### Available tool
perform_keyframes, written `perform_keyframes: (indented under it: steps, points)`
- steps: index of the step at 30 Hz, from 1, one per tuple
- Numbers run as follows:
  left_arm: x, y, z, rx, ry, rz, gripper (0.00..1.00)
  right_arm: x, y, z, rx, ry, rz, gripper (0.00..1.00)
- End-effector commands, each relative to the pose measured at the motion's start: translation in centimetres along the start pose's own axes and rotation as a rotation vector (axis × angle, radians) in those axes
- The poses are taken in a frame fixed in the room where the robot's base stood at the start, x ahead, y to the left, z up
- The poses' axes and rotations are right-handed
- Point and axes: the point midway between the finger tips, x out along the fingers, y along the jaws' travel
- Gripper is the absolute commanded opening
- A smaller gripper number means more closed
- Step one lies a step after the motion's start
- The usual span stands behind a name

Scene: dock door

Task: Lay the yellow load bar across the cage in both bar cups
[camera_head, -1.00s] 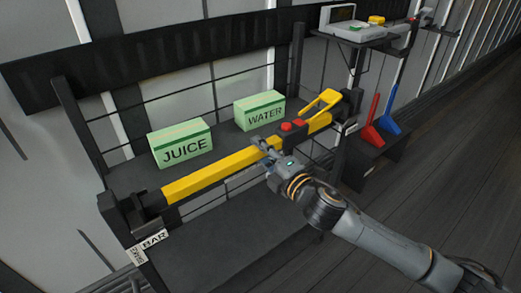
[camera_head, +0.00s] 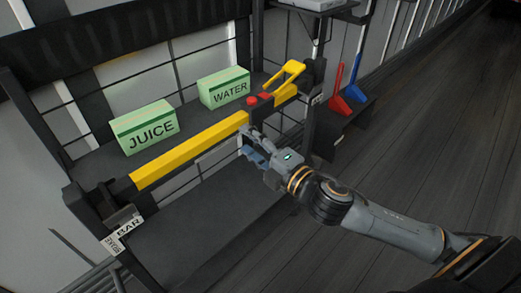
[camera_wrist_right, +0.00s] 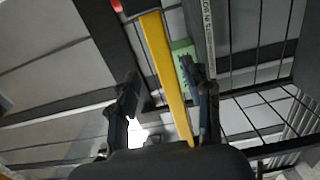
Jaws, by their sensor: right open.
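The yellow load bar (camera_head: 190,150) lies across the front of the cage, spanning from the left post to the right post. Its dark left end is at the left bar cup (camera_head: 122,216), by the BAR label. Its right end, with a red knob (camera_head: 252,100) and yellow lever (camera_head: 285,75) nearby, reaches the right post; seating there is hard to see. My right gripper (camera_head: 251,143) is open and empty, just in front of and below the bar. In the right wrist view the bar (camera_wrist_right: 165,75) shows between the two fingers, beyond them. My left gripper is out of view.
Green JUICE (camera_head: 145,127) and WATER (camera_head: 224,88) boxes stand on the cage shelf behind the bar. A red (camera_head: 335,95) and a blue (camera_head: 355,90) tool stand at a dark bench right of the cage. Open floor (camera_head: 440,130) lies to the right.

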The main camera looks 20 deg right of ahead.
Motion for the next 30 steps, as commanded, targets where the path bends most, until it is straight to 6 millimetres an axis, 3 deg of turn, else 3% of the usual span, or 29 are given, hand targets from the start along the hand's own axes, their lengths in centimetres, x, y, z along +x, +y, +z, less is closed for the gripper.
perform_keyframes:
  steps: [4, 11, 14, 17, 19, 21, 25, 27, 30]
  points:
    - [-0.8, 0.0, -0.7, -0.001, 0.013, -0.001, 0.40, -2.1, -0.2, 0.0, 0.001, 0.001, -0.002, 0.50]
    - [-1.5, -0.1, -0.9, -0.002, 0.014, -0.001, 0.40, -3.5, -0.2, 0.1, 0.009, -0.005, -0.004, 0.50]
    - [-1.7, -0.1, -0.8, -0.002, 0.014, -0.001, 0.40, -3.5, -2.5, 1.4, 0.100, -0.074, -0.051, 0.50]
    - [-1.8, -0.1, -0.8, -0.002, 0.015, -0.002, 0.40, -4.1, -8.4, 4.0, 0.316, -0.239, -0.167, 0.50]
    - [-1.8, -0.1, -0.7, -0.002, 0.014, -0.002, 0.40, -5.7, -14.5, 5.2, 0.516, -0.393, -0.283, 0.50]
    - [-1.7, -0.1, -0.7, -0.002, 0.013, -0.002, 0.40, -8.2, -20.9, 5.2, 0.718, -0.554, -0.411, 0.50]
    - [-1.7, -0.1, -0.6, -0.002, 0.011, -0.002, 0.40, -14.0, -30.9, 1.9, 1.033, -0.818, -0.636, 0.50]
    - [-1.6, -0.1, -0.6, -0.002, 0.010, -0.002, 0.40, -16.9, -34.5, -0.6, 1.162, -0.930, -0.739, 0.50]
    - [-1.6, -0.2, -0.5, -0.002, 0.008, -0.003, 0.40, -20.0, -37.8, -3.9, 1.290, -1.047, -0.851, 0.50]
